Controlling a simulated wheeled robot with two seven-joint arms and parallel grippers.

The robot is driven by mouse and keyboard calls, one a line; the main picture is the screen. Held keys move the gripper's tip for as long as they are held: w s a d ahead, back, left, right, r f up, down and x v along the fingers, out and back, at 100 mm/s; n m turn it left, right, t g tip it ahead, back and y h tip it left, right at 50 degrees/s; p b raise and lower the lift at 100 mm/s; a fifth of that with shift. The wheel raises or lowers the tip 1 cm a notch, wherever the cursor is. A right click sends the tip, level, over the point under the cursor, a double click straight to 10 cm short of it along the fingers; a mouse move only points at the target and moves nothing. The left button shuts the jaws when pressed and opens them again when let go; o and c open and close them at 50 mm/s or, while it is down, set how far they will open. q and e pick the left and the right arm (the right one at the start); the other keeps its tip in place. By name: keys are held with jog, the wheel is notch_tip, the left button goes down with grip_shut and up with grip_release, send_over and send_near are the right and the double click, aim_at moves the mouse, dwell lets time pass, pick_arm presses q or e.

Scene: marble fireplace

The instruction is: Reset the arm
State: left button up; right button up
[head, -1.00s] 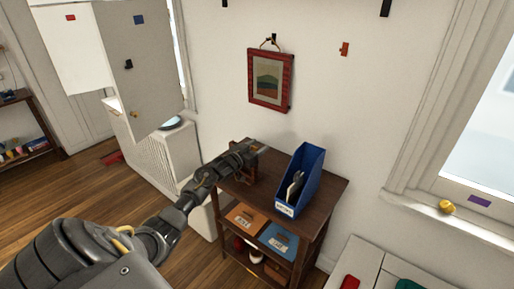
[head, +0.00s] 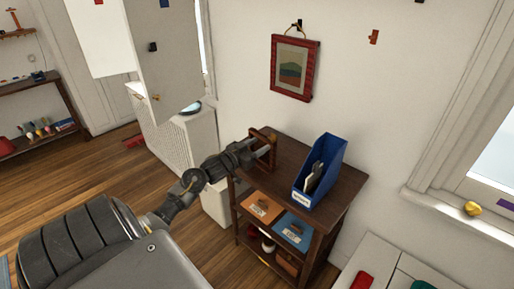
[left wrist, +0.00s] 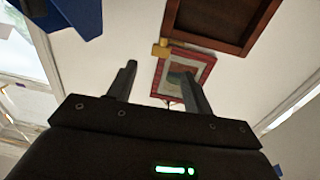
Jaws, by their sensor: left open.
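My left gripper (head: 266,147) is over the back left corner of the dark wooden shelf unit (head: 340,180). It is open, with nothing between its two fingers in the left wrist view (left wrist: 158,85). A small brown wooden frame-like object (head: 271,158) stands on the shelf top right by the fingertips; it also shows in the left wrist view (left wrist: 222,22), above the fingers. I cannot tell whether they touch. My right gripper is not in view.
A blue file holder (head: 325,165) stands on the shelf top. A red-framed picture (head: 294,68) hangs behind. A white cabinet (head: 364,255) is at right. Wooden floor is open at left.

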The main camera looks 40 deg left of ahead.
dwell(0.5)
pick_arm(q)
jog(key=s+d+f+g+y, duration=0.2)
jog(key=s+d+f+g, duration=0.5)
jog(key=s+d+f, duration=0.7)
jog(key=s+d+f+m+g+h, duration=0.15)
jog(key=s+d+g, duration=0.25)
jog(key=s+d, duration=0.45)
jog(key=s+d+f+g, duration=0.25)
jog(key=s+d, duration=0.25)
jog(key=s, duration=0.7)
notch_tip(320, 180, down, 23)
jog(key=g, duration=0.2)
jog(key=s+a+f+g, duration=0.1)
jog(key=s+a+f, duration=0.1)
jog(key=s+f, duration=1.5)
jog(key=shift+s+a+f, duration=0.3)
jog(key=shift+s+f, duration=0.1)
jog(key=shift+f, duration=0.1)
